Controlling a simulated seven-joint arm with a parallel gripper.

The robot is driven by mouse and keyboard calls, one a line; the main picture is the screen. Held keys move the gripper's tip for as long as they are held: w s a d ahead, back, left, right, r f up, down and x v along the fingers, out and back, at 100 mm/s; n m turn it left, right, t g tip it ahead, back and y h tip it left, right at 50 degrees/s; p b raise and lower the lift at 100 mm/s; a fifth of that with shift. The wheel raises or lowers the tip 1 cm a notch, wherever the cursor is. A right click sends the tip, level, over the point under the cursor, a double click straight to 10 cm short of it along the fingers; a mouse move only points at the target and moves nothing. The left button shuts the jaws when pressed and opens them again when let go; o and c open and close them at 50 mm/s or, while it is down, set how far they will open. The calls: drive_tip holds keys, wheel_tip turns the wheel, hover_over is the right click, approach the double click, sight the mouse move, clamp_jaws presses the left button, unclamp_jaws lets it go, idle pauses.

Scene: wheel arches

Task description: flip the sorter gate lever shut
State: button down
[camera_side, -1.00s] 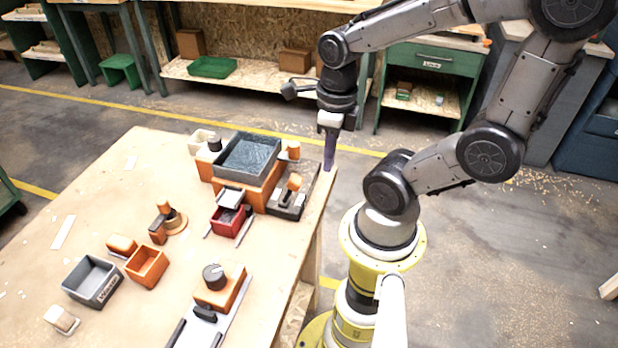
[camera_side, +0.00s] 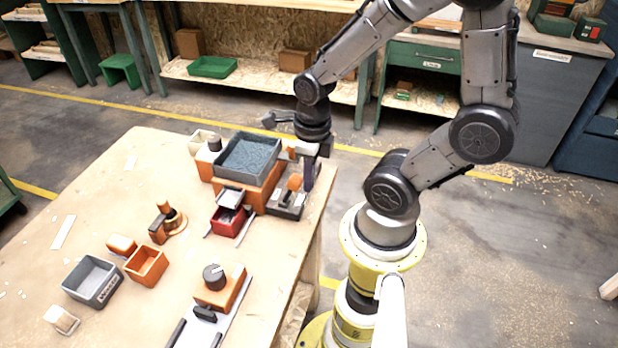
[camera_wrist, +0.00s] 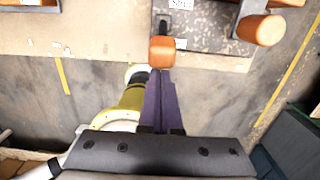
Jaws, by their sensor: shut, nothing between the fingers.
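A lever with an orange handle (camera_side: 293,184) stands on a grey plate (camera_side: 285,207) at the table's right edge, beside the orange sorter body; I take it as the gate lever. In the wrist view an orange handle (camera_wrist: 162,52) rises from a slot in a grey plate, just beyond my fingertips. My gripper (camera_side: 307,186) points down with its purple fingers closed and empty, just right of the lever. In the wrist view its fingertips (camera_wrist: 161,75) appear close to the handle; I cannot tell whether they touch.
A grey tray (camera_side: 250,140) tops the orange sorter body. A second orange knob (camera_wrist: 258,30) stands on the plate. A red bin (camera_side: 228,222), an orange bin (camera_side: 147,265) and a grey bin (camera_side: 92,296) sit further left. Open floor lies right of the table edge.

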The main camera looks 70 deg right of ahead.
drive_tip(key=shift+w+r, duration=0.2)
drive_tip(key=shift+w, duration=0.15)
idle(0.3)
drive_tip(key=shift+w+r, duration=0.4)
drive_tip(key=shift+w, duration=0.4)
drive_tip(key=shift+w+r, duration=0.15)
drive_tip(key=shift+w, duration=0.7)
drive_tip(key=shift+w+r, duration=0.15)
drive_tip(key=shift+w, duration=0.65)
drive_tip(key=shift+r, duration=0.15)
drive_tip(key=shift+r, duration=0.65)
drive_tip(key=shift+s, duration=0.1)
